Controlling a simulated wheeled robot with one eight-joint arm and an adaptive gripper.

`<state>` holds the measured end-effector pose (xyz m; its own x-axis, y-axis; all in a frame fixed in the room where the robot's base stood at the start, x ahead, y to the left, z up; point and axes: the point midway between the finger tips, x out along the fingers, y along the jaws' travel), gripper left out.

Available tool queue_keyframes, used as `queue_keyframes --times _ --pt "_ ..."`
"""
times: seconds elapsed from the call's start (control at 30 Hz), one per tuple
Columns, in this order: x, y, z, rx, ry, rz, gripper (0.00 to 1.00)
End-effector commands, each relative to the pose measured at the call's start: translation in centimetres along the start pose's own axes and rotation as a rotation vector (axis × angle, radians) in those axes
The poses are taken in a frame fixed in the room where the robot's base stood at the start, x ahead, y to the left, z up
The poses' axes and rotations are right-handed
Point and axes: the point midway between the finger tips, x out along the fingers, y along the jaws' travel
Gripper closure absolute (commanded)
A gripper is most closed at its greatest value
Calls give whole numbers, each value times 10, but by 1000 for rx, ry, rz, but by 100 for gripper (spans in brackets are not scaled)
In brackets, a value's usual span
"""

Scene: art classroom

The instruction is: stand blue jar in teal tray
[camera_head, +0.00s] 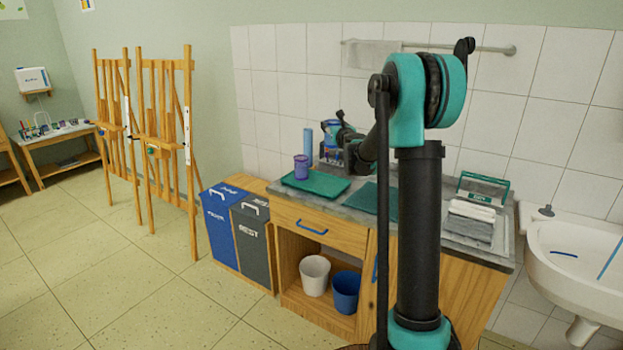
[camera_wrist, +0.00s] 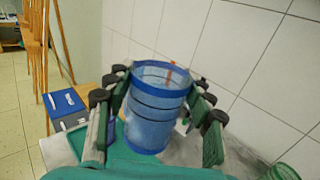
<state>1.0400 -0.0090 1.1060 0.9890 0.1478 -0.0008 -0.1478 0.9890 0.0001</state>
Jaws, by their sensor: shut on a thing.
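My gripper (camera_head: 338,130) is shut on the blue jar (camera_head: 331,127), a clear blue cylinder with darker blue bands. In the wrist view the jar (camera_wrist: 155,112) sits upright-looking between the fingers (camera_wrist: 155,98), open rim toward the top. The teal tray (camera_head: 330,191) lies on the counter at the left, below and left of the jar. A purple cup (camera_head: 301,168) stands on the tray's left part. In the head view the jar's lower part is partly hidden by my gripper and items behind; I cannot tell its exact height above the counter.
A light blue cylinder (camera_head: 308,142) stands at the back near the wall. A flat teal thing (camera_head: 370,199) lies right of the tray, partly behind my arm. A rack with white blocks (camera_head: 473,211) and a sink (camera_head: 575,260) are at right. Bins (camera_head: 250,237) stand left of the counter.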

Motion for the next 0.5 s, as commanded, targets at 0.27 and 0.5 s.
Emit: queue_keyframes --times 0.27,0.5 --pt "3 2 -16 0 0 10 76" --pt "4 1 -75 0 0 9 76"
